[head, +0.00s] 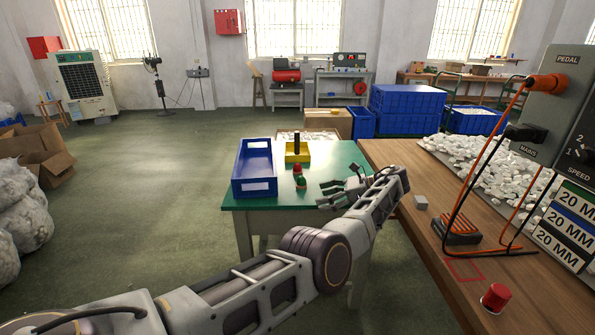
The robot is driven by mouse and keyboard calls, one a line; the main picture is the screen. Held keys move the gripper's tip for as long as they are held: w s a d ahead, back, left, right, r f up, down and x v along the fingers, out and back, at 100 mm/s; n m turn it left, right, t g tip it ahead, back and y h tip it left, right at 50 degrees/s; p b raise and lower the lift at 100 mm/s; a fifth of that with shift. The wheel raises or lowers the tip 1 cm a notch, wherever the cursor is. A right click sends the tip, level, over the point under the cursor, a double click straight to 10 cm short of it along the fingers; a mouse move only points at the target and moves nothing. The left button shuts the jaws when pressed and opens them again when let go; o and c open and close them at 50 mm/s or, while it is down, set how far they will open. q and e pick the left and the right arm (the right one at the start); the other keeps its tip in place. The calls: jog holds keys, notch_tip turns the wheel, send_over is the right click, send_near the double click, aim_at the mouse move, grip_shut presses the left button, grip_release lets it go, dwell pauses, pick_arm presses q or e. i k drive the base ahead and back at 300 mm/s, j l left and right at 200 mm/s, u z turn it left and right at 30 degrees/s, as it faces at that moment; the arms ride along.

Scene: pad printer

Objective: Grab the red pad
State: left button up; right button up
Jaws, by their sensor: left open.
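A short red pad (495,298), round with a flat top, stands on the brown wooden bench (408,158) at the lower right. A smaller red-topped piece with a green lower part (299,176) stands on the green table (233,202), near the yellow bin. My left gripper (332,191) is open and empty over the right part of the green table, to the right of that small piece and apart from it. It is far up and left of the red pad on the bench. My right gripper is out of view.
A blue bin (255,187) and a yellow bin (291,157) stand on the green table. The bench holds a grey block (421,202), a black-and-orange pedal (457,232) with cables, a red outlined square (464,270), white pieces (470,165) and a control box (562,110).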

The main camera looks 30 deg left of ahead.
aim_at(296, 169)
jog(key=i+j, duration=0.3)
jog(key=i, duration=0.15)
jog(key=i+j, duration=0.25)
jog(key=i, duration=0.2)
